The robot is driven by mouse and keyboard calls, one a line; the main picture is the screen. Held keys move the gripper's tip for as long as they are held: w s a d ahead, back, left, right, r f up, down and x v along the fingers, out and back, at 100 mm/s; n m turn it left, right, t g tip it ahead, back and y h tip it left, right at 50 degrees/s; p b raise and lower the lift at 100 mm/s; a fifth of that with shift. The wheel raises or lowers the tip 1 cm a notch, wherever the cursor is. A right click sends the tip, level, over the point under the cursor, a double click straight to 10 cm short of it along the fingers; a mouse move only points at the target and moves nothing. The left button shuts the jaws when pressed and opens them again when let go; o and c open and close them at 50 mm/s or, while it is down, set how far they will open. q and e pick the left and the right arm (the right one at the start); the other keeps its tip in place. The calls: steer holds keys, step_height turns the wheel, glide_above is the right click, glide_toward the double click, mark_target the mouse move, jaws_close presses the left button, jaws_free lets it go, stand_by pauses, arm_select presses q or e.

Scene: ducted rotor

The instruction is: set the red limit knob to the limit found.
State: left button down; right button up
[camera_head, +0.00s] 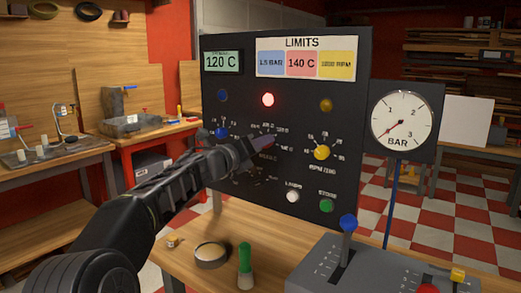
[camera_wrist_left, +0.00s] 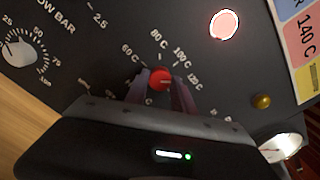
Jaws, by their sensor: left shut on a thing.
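The red limit knob (camera_wrist_left: 160,79) sits on the dark panel between the two fingers of my left gripper (camera_wrist_left: 161,90). The left gripper is shut on it; it also shows in the head view (camera_head: 263,147), where it covers most of the knob. The scale around the knob shows marks such as 60, 80, 100 and 120 C; which mark the knob points to cannot be told. The limits card (camera_head: 304,63) shows 140 C on its red field. The green display (camera_head: 221,61) reads 120 C. The red lamp (camera_head: 268,100) is lit. My right gripper is out of view.
Blue (camera_head: 222,132) and yellow (camera_head: 321,152) knobs flank the red one. White (camera_head: 292,196) and green (camera_head: 326,205) buttons sit below. A bar gauge (camera_head: 402,121) stands right of the panel. A blue-topped lever (camera_head: 348,224) and a green-topped object (camera_head: 245,262) stand in front.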

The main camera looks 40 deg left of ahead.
arm_select(q)
steer(key=shift+f+m, duration=0.15)
steer(key=shift+m, duration=0.55)
steer(key=c, duration=1.1)
jaws_free()
steer(key=shift+o, duration=0.2)
steer(key=shift+s, duration=0.1)
steer(key=s, duration=0.7)
steer(key=shift+s+b, duration=0.3)
steer(key=shift+b, duration=0.15)
steer(key=shift+d, duration=0.1)
